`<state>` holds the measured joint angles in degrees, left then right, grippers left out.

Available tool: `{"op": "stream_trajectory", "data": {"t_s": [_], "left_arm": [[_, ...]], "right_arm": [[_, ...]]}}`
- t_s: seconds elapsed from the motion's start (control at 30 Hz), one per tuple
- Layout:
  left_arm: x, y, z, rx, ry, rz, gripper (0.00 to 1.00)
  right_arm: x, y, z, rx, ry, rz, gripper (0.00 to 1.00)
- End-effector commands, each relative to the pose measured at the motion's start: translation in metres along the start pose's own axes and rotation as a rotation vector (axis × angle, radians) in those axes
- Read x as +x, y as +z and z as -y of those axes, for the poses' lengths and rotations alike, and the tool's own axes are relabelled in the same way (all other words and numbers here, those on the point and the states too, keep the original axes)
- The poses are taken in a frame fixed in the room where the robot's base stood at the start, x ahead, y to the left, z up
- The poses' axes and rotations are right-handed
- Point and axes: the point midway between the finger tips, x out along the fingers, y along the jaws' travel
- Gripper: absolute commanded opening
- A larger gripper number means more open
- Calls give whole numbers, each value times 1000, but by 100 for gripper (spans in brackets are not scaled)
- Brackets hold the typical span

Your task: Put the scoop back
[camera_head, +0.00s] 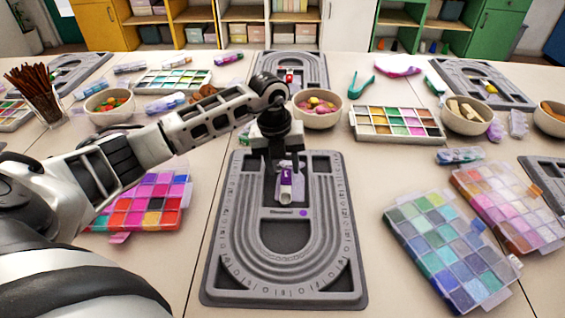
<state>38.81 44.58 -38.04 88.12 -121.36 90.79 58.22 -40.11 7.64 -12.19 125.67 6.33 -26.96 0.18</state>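A small purple-and-white piece (286,190), which may be the scoop, shows at the upper middle of the grey bead board (225,262) in front of me. My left gripper (285,168) points down over it. Its dark fingers stand apart on either side of the piece's upper end, and I see no clear contact. The fingers partly hide the piece. I cannot tell whether it rests on the board or is slightly above it. A pink-purple curved item (397,66), also scoop-like, lies on the table at the back right. My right gripper is not in view.
Bead palettes lie left (150,205) and right (447,250) of the board. A bowl of beads (318,118) and an open bead tray (398,123) stand behind it. Teal tweezers (361,87) lie farther back. Bare table flanks the board.

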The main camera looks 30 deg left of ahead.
Motion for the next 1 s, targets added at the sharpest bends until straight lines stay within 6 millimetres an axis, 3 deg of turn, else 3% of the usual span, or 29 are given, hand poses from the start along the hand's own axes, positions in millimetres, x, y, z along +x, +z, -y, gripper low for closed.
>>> {"op": "stream_trajectory", "data": {"t_s": [0.17,0.33,0.7,1.0], "left_arm": [[-2,0,0,0,0,-1,42],[-20,1,2,1,-2,2,42],[-100,1,2,0,-3,5,42],[-131,1,2,0,0,0,42]], "right_arm": [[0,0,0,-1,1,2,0],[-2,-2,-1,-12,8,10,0],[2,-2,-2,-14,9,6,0],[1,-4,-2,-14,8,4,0]]}}
